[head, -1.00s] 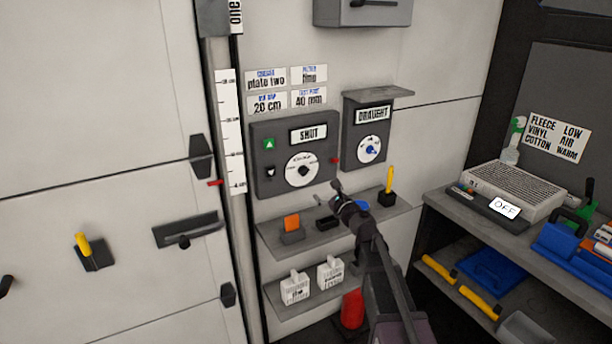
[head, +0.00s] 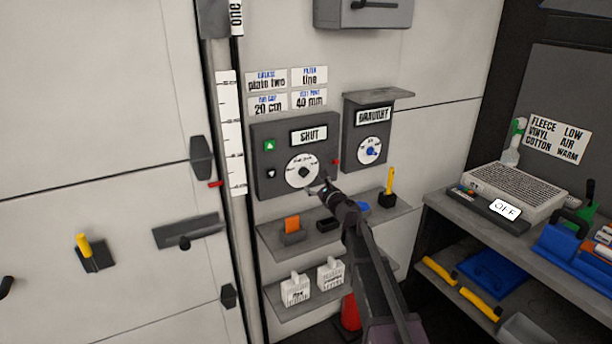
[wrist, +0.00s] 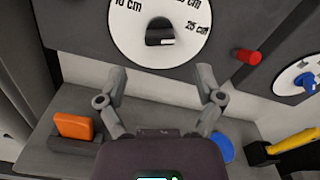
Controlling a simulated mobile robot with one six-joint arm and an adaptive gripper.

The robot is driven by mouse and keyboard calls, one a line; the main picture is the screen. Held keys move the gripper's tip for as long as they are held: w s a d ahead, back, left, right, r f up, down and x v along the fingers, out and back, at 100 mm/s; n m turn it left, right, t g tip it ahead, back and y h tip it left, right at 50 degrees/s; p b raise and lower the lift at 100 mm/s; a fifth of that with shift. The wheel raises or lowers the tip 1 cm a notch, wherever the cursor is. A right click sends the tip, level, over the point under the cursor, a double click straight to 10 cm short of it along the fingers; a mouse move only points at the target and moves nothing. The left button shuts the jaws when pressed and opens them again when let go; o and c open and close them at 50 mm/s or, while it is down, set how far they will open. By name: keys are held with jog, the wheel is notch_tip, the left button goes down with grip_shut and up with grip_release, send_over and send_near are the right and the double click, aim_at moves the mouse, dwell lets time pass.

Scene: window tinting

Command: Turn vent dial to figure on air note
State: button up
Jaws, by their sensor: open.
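The vent dial is a white disc (head: 302,171) with a dark knob on the grey panel under the SHUT sign. In the wrist view, the disc (wrist: 200,50) shows 10 cm at left and 25 cm at right, and its black knob (wrist: 160,33) has a white mark pointing right. The air note is a white card (head: 267,103) above the panel and reads 20 cm. My gripper (head: 316,189) is just below the dial at its lower right, apart from it. In the wrist view, my gripper (wrist: 164,82) is open and empty, its fingers either side below the knob.
A red button (head: 335,162) sticks out right of the dial. The DRAUGHT box (head: 368,135) with a blue-knobbed dial is farther right. A grey shelf (head: 270,236) below holds an orange block (head: 292,224), a blue disc and a yellow-handled tool.

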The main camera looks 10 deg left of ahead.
aim_at(307, 175)
jog(key=shift+x, duration=3.55)
jog(key=c, duration=1.1)
